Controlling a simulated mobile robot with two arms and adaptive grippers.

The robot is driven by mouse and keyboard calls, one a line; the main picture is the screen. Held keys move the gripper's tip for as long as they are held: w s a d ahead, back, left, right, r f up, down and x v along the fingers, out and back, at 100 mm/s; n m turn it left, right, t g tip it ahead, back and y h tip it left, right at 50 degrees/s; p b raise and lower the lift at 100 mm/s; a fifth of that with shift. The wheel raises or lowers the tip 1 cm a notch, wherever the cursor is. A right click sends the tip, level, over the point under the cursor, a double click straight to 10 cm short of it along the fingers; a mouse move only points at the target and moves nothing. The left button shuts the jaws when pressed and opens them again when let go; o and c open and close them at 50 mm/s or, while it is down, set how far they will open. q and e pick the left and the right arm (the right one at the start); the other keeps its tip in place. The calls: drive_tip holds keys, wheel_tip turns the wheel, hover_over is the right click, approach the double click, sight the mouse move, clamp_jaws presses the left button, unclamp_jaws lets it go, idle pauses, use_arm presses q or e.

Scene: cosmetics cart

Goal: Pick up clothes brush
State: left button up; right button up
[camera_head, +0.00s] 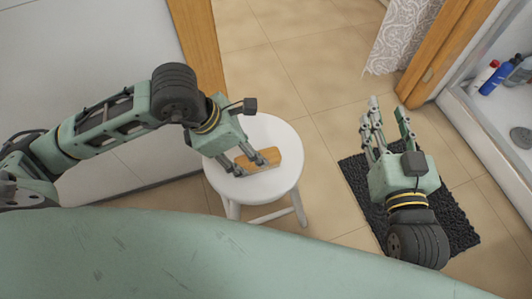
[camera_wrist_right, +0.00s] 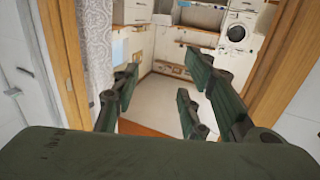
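The clothes brush (camera_head: 262,159) has a flat wooden back and lies on the round white stool (camera_head: 278,187). My left gripper (camera_head: 242,166) comes in from the left above the stool. Its fingertips are at the left end of the brush; I cannot tell whether they touch it or close on it. My right gripper (camera_head: 388,112) is open and empty, well to the right of the stool. Its spread fingers also show in the right wrist view (camera_wrist_right: 165,95), with nothing between them.
A dark textured mat (camera_head: 352,180) lies on the tiled floor under my right gripper. At the right, a white tub or shelf (camera_head: 462,115) holds several bottles (camera_head: 500,75). A wooden door frame (camera_head: 440,58) and a lace curtain (camera_head: 400,35) stand at the upper right.

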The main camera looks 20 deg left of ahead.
sight(250, 161)
use_arm(q)
drive_tip(key=x, duration=0.3)
drive_tip(key=shift+w+a+b, duration=0.1)
drive_tip(key=shift+a+b, duration=0.05)
drive_tip(key=shift+b, duration=0.2)
drive_tip(key=b+x, duration=0.1)
drive_tip(key=x, duration=0.4)
drive_tip(key=shift+w+a+b, duration=0.1)
drive_tip(key=shift+w+b, duration=0.1)
drive_tip(key=shift+b, duration=0.15)
use_arm(e)
drive_tip(key=s+r+t+y, duration=0.2)
drive_tip(key=s+r+t, duration=0.2)
drive_tip(key=r, duration=0.9)
drive_tip(key=t, duration=0.3)
drive_tip(key=shift+a+y, duration=0.3)
use_arm(q)
drive_tip(key=shift+f, duration=0.15)
use_arm(e)
drive_tip(key=shift+s+r+t, duration=0.35)
drive_tip(key=shift+r+t, duration=0.1)
drive_tip(key=shift+t, duration=0.15)
use_arm(q)
drive_tip(key=shift+f+b, duration=0.1)
drive_tip(key=shift+b, duration=0.25)
use_arm(e)
drive_tip(key=shift+s+d+r+t+y, duration=0.1)
drive_tip(key=shift+s+r+t+y, duration=0.25)
drive_tip(key=shift+s+r, duration=0.25)
